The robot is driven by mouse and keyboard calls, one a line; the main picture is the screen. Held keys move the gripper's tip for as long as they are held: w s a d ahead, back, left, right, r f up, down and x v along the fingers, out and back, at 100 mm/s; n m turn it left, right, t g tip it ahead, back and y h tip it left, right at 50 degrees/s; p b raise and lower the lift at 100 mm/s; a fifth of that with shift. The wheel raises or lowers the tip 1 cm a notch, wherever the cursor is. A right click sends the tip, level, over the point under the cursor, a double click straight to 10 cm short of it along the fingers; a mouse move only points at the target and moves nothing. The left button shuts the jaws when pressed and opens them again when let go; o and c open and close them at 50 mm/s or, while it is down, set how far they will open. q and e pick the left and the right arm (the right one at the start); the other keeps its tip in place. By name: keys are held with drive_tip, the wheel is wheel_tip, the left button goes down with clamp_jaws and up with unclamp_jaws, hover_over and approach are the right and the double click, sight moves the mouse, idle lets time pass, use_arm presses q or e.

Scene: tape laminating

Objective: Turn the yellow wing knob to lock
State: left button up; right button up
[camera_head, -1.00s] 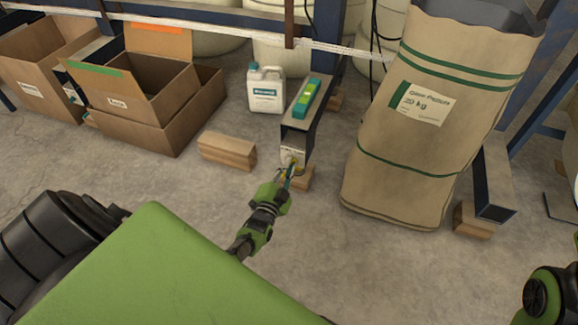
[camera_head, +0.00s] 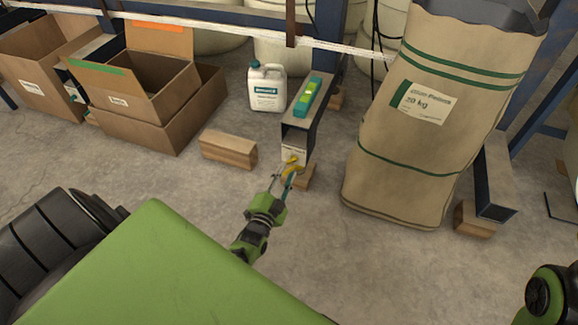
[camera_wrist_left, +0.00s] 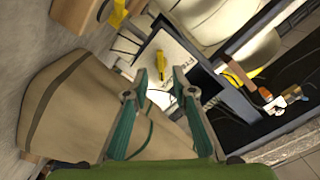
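The yellow wing knob (camera_head: 291,162) is on the front end face of the blue metal foot beam (camera_head: 306,132) in the head view. It also shows in the left wrist view (camera_wrist_left: 240,72), against a white label plate (camera_wrist_left: 178,62). My left gripper (camera_head: 285,179) is just in front of and below the knob.
A green and yellow level (camera_head: 307,97) lies on the beam. A white jug (camera_head: 266,88) stands to its left, a large paper sack (camera_head: 425,130) to its right. Wooden blocks (camera_head: 228,149) and cardboard boxes (camera_head: 150,105) are at left. The floor in front is clear.

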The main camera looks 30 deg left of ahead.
use_arm(q)
drive_tip(key=shift+v, duration=1.65)
drive_tip(key=shift+r, duration=0.1)
